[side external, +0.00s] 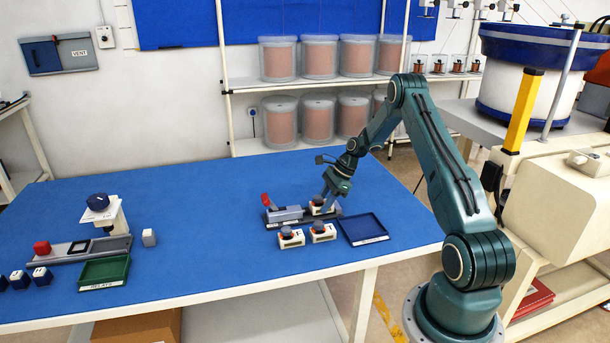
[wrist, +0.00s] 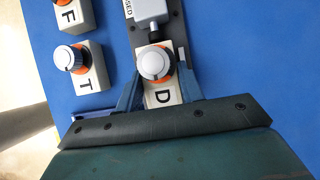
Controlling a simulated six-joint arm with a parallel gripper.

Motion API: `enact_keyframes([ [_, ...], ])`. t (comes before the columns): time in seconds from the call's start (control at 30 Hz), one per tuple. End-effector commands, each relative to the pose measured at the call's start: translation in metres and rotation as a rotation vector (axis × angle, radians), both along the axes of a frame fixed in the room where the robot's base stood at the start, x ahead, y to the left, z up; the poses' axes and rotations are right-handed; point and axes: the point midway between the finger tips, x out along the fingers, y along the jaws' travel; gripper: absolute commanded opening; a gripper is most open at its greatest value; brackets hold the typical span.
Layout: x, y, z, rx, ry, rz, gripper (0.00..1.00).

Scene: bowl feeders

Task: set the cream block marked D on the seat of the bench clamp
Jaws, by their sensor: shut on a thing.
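The cream block marked D (wrist: 163,97), with a grey-white knob on an orange ring, is between my gripper's two blue fingers (wrist: 157,85) in the wrist view. My gripper (side external: 325,199) is shut on it, and the block (side external: 318,208) shows below the fingers in the side view. The bench clamp (side external: 287,214) has a grey body, a dark base and a red handle at its left end. Block D is over the right end of the base, close to the grey body (wrist: 150,10). I cannot tell whether it rests on the seat or hangs just above.
Two similar cream blocks, marked T (wrist: 85,75) and F (wrist: 68,14), stand on the blue table in front of the clamp. An empty blue tray (side external: 363,230) lies to the right. A green tray (side external: 104,271) and another fixture (side external: 85,249) are far left. The table's middle is clear.

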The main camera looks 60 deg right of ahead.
Motion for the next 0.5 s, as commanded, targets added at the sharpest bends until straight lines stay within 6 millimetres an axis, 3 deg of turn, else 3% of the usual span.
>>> enact_keyframes([
  [0.5, 0.0002, -0.0001, -0.0066, -0.001, -0.001, 0.002, 0.10],
])
